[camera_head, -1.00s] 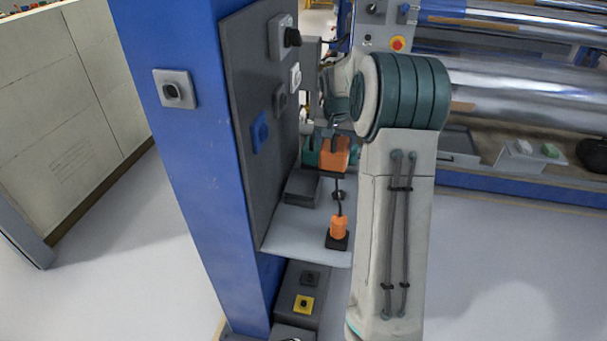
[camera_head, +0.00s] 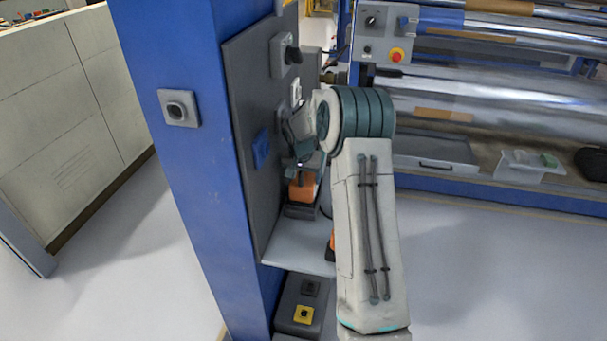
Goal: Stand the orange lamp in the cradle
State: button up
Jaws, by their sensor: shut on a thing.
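The orange lamp (camera_head: 302,190) is upright in the head view, just right of the panel on the blue column. My gripper (camera_head: 304,174) is above it, partly hidden by my arm, and shut on its upper part. The lamp's lower end is at the dark grey cradle (camera_head: 300,211) on the light shelf. I cannot tell whether it is fully seated or just above. A dark cord runs down from the lamp's right side. A second orange piece (camera_head: 332,241) on the shelf is mostly hidden behind my arm.
The blue column (camera_head: 180,160) and its dark panel (camera_head: 262,205) with switches stand close on the left. The light shelf (camera_head: 300,257) is narrow. Below it is a box with a yellow button (camera_head: 303,314). A film roller machine (camera_head: 490,100) stands behind on the right.

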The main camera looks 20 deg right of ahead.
jog(key=o, duration=1.8)
jog(key=shift+o, duration=0.2)
jog(key=shift+r, duration=0.1)
jog(key=shift+b+v, duration=0.65)
jog(key=shift+v, duration=3.15)
